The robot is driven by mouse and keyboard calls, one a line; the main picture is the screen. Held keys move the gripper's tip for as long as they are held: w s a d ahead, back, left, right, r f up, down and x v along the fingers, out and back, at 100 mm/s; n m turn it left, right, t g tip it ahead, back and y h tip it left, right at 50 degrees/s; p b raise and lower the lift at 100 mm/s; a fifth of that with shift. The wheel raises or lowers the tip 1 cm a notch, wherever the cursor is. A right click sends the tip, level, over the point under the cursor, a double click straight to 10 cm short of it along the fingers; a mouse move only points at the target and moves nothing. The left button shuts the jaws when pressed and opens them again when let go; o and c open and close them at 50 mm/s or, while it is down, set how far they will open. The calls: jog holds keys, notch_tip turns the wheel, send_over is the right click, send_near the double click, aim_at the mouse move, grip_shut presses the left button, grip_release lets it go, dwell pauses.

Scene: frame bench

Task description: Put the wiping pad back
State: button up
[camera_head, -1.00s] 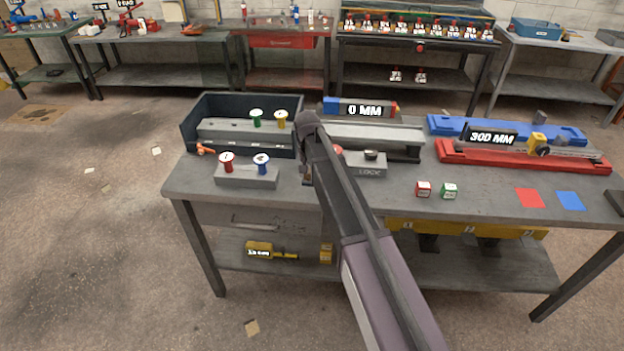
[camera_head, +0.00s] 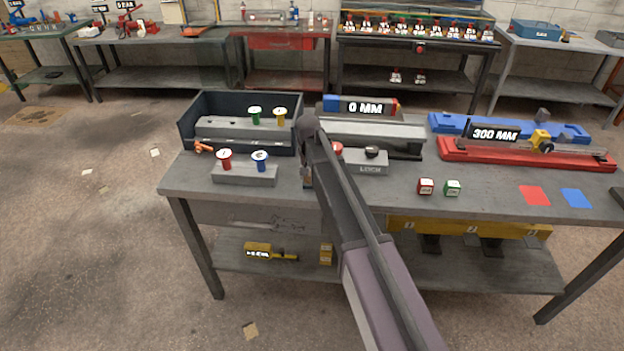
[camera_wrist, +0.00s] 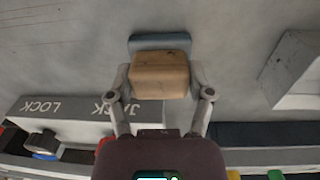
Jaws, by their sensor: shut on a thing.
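The wiping pad shows in the wrist view as a tan block (camera_wrist: 160,75) on a blue-grey slab (camera_wrist: 160,42). My gripper (camera_wrist: 160,88) has one finger on each side of the tan block and is shut on it. The pad is over the grey bench top; I cannot tell whether it touches the surface. In the head view my arm hides most of the gripper and pad, near the front edge of the bench (camera_head: 480,205), between the spool block and the LOCK block.
A grey block with red and blue knobs (camera_head: 244,174) stands left. A dark open tray (camera_head: 205,110) is behind it. The LOCK block (camera_head: 365,165) is just right of my arm. Red and green cubes (camera_head: 440,188) and red and blue squares (camera_head: 555,197) lie farther right.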

dwell(0.3)
jog(key=o, duration=1.2)
jog(key=r+p, duration=1.2)
jog(key=shift+a, duration=0.35)
dwell(0.6)
jog(key=shift+y, duration=0.3)
jog(key=s+d, duration=1.6)
jog(key=s, duration=0.1)
jog(key=s+d, duration=0.8)
jog(key=shift+s, duration=0.4)
